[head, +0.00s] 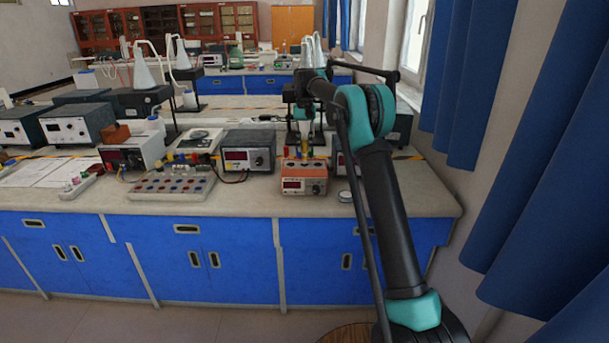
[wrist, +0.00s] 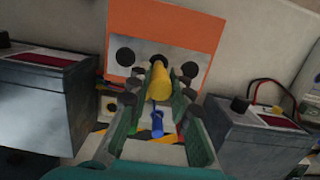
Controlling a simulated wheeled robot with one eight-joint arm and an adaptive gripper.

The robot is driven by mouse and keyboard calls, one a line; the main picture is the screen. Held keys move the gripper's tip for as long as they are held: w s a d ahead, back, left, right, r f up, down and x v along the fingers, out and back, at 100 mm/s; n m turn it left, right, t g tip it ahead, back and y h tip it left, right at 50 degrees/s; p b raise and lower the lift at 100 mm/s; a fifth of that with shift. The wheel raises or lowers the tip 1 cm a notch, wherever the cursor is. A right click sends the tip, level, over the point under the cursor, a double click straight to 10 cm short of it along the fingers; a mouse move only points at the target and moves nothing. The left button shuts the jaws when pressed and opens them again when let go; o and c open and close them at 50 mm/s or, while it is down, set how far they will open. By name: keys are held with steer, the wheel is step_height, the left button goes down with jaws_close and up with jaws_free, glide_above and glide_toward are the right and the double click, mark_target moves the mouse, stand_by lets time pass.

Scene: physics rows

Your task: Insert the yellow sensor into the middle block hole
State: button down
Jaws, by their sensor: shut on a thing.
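The yellow sensor (wrist: 159,84) is a cylinder between the fingers of my gripper (wrist: 158,98), which is shut on it. In the head view the sensor (head: 305,145) hangs roughly upright from my gripper (head: 304,128), over the orange block (head: 304,172). In the wrist view the block (wrist: 202,32) shows a grey face with a dark hole at left (wrist: 124,55) and another at right (wrist: 190,69). The sensor's far end lines up with the middle hole and largely hides it. I cannot tell whether its tip is inside or just above.
A dark power supply (head: 248,152) stands left of the block, and another boxed instrument stands close on its right, partly hidden. A grey socket board (head: 172,188) lies further left. A small round object (head: 345,196) lies at right near the bench's front edge.

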mark_target(305, 151)
steer(key=shift+f, duration=2.25)
stand_by(1.3)
steer(key=c, duration=1.3)
jaws_free()
steer(key=o, duration=0.4)
steer(key=shift+r, duration=0.15)
steer(key=shift+r, duration=3.1)
